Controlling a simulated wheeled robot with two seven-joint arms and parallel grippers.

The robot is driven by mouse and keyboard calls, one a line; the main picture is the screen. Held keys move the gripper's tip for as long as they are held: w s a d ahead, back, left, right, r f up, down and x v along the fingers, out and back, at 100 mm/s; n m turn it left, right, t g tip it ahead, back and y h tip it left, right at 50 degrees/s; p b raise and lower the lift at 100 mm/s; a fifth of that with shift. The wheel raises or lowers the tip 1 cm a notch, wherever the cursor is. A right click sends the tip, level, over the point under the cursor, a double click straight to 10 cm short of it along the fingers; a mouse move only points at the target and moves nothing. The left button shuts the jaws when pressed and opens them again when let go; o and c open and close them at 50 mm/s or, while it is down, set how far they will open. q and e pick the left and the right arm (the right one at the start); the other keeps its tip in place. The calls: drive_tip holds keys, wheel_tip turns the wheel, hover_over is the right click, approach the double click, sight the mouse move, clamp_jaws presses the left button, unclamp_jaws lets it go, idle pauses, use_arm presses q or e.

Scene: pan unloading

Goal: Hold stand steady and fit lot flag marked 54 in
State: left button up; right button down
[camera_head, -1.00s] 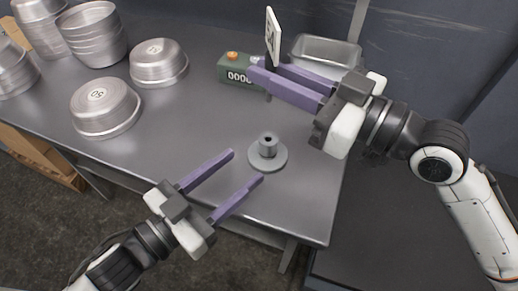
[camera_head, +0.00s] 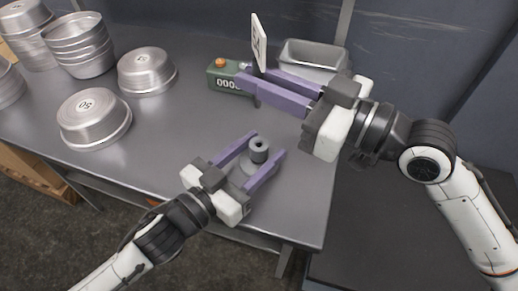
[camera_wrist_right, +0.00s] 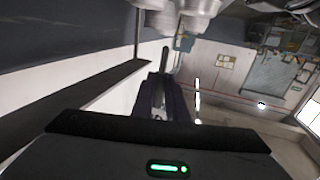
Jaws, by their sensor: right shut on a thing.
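The grey stand (camera_head: 258,151), a round base with a short hollow post, is upright on the steel table. My left gripper (camera_head: 267,144) is open, with one finger on each side of the post; I cannot tell whether either finger touches it. My right gripper (camera_head: 250,88) is shut on the lot flag (camera_head: 260,43), a white card with a dark marking seen at a steep angle. It holds the flag upright above the table, behind the stand. In the right wrist view, a dark upright piece (camera_wrist_right: 166,60) shows at the fingers.
A green counter box (camera_head: 228,77) with an orange button stands left of the flag. An empty metal tin (camera_head: 313,55) is behind the right gripper. Several metal pans, one marked 50 (camera_head: 93,121), occupy the left. The table's front edge is near the stand.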

use_arm(q)
drive_tip(key=c, duration=1)
drive_tip(key=shift+c, duration=0.2)
use_arm(e)
drive_tip(key=shift+f+n+g, duration=0.4)
drive_tip(key=shift+f+g, duration=0.2)
drive_tip(key=shift+f, duration=0.6)
drive_tip(key=shift+n+g+y, duration=0.5)
drive_tip(key=shift+g+y, duration=0.1)
drive_tip(key=shift+g, duration=0.1)
drive_tip(key=shift+d+f, duration=0.1)
drive_tip(key=shift+f, duration=2.9)
